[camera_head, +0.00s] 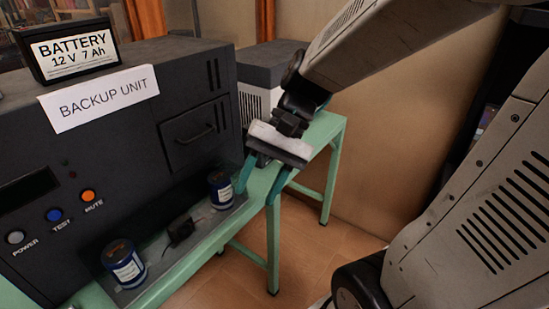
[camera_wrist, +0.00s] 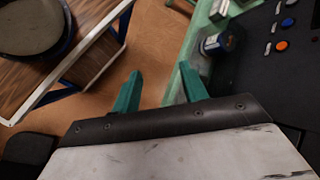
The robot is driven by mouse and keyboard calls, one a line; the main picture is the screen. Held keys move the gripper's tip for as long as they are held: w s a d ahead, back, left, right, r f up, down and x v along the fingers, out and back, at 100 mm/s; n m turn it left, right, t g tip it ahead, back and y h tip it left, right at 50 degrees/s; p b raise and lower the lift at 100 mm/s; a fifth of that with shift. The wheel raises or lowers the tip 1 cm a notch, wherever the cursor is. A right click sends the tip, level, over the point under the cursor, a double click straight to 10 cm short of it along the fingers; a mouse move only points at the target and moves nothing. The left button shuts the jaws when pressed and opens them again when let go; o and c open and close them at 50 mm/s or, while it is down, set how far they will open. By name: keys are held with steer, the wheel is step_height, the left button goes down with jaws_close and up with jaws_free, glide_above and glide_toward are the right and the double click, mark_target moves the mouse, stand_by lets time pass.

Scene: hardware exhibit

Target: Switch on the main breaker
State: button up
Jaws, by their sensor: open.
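A black cabinet labelled BACKUP UNIT (camera_head: 60,160) stands at left in the head view. Its front has a closed panel with a handle (camera_head: 195,136). Below are a grey POWER button (camera_head: 15,237), a blue TEST button (camera_head: 54,214) and an orange MUTE button (camera_head: 88,196). The orange button also shows in the wrist view (camera_wrist: 281,45). No part labelled main breaker is visible. My gripper (camera_head: 262,184) has teal fingers pointing down, apart from each other and empty, to the right of the cabinet near the green bench. The wrist view shows both fingers (camera_wrist: 160,72) spread.
Two blue cans (camera_head: 125,264) (camera_head: 220,190) and a small dark object (camera_head: 180,229) stand on the green bench's ledge (camera_head: 232,222). A battery (camera_head: 75,48) sits on the cabinet. The wrist view shows a round pan (camera_wrist: 35,25) on a wooden table (camera_wrist: 85,65). Floor is clear between.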

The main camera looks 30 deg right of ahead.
steer(key=w+d+f+m+t+y, duration=0.45)
steer(key=w+m, duration=0.25)
steer(key=w, duration=0.2)
steer(key=w+d+f+m+t+y, duration=0.3)
steer(key=w+d+f+m+t, duration=0.15)
steer(key=w+d+m, duration=0.35)
steer(key=w+d+f+m+t+h, duration=0.2)
steer(key=d+f+m+t+h, duration=0.25)
steer(key=d+f+m, duration=0.2)
steer(key=w+d+f+m+t+h, duration=0.35)
steer(key=d+f+m+t, duration=0.2)
steer(key=d, duration=0.25)
steer(key=shift+n+h, duration=0.35)
steer(key=shift+n, duration=0.15)
steer(key=x, duration=0.4)
steer(key=f+x, duration=0.1)
steer(key=x, duration=0.1)
steer(key=shift+w+a, duration=0.3)
steer(key=shift+a, duration=0.15)
jaws_close()
